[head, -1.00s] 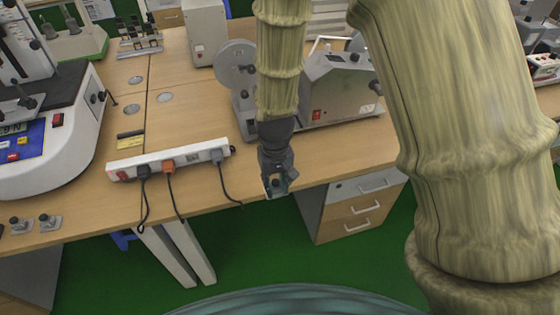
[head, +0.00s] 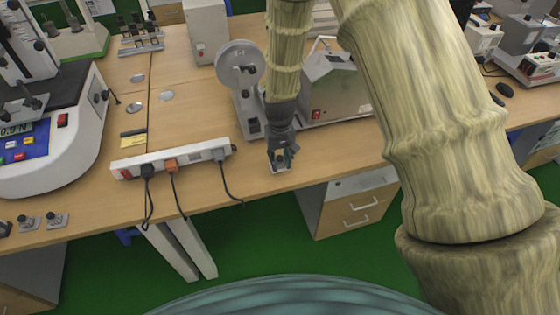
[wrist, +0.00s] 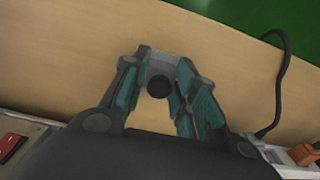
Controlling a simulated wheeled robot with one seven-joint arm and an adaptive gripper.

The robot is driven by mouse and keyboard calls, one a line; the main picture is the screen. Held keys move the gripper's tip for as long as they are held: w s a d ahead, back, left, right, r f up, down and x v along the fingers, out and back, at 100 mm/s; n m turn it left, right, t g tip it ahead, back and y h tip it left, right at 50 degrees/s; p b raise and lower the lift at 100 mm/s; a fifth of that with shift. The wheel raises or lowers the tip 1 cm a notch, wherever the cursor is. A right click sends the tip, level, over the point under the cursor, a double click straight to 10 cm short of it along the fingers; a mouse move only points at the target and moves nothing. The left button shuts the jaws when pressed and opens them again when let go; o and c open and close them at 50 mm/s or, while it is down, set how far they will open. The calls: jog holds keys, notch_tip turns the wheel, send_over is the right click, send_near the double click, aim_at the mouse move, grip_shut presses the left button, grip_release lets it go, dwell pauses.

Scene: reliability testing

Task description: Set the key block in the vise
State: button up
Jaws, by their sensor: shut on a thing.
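My gripper (head: 280,160) is over the front part of the wooden table, right of the power strip. In the wrist view its two teal fingers (wrist: 160,80) are shut on a small grey block with a round black knob, which I take as the key block (wrist: 160,66). The block's light lower edge also shows below the fingers in the head view (head: 280,169). I cannot tell whether it touches the table. At the left edge, a white test machine (head: 55,150) carries a grey clamp-like fixture (head: 22,107), possibly the vise; I cannot tell for sure.
A white power strip (head: 185,158) with plugs and hanging cables lies between my gripper and the test machine. Two small knobbed fixtures (head: 57,220) sit at the front left. A grey machine with a disc (head: 240,65) stands behind my gripper.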

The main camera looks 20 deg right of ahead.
jog(key=shift+f, duration=0.8)
jog(key=shift+f, duration=0.15)
jog(key=o, duration=1.1)
